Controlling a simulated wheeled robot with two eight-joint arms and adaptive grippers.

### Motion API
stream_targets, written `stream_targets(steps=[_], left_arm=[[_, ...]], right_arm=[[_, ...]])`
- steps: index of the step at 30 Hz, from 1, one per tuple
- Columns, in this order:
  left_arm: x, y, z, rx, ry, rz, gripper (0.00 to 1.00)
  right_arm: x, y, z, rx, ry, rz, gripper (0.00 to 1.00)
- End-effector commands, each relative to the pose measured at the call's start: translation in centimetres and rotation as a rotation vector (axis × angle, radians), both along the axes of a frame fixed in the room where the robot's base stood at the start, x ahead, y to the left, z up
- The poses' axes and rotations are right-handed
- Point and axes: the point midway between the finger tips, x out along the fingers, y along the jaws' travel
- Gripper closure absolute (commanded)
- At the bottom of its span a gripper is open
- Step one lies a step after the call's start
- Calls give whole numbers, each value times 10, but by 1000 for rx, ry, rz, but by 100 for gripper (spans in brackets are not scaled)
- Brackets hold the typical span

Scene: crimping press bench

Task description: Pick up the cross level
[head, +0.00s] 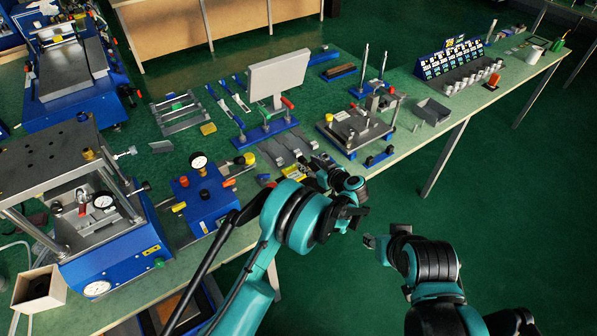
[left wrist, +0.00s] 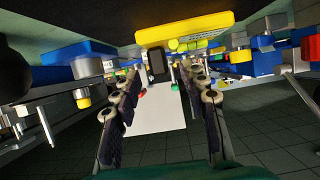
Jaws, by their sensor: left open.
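The cross level appears to be the yellow block with yellow-green vials (left wrist: 185,38) at the top middle of the left wrist view. In the head view, a yellow piece (head: 291,171) at the bench's front edge is probably the same thing, partly hidden by my left gripper. My left gripper (head: 318,170) is open at that edge, just right of the yellow piece. In the left wrist view its two fingers (left wrist: 165,85) are spread, and the level lies ahead of their tips, apart from them. My right gripper (head: 374,243) is off the bench front; its jaws are unclear.
A blue box with a gauge (head: 205,195) stands left of the left gripper. A white panel on a blue base (head: 278,78) stands behind it. A post fixture (head: 352,127) and a grey bin (head: 432,111) are to the right. Flat metal parts lie close behind the gripper.

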Motion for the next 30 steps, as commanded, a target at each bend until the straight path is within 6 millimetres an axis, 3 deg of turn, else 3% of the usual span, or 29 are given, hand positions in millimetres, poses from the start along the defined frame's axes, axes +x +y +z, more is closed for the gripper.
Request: stream_targets(steps=[6,12,17,18,30], left_arm=[[24,18,-12,0,-1,1,57],[25,18,-10,0,-2,-1,57],[25,18,-10,0,-2,-1,96],[25,18,-10,0,-2,-1,100],[25,19,-8,0,-2,0,100]], right_arm=[[0,0,-14,0,0,0,60],[0,0,-13,0,0,0,60],[0,0,-13,0,0,0,60],[0,0,-13,0,0,0,60],[0,0,-12,0,0,0,60]])
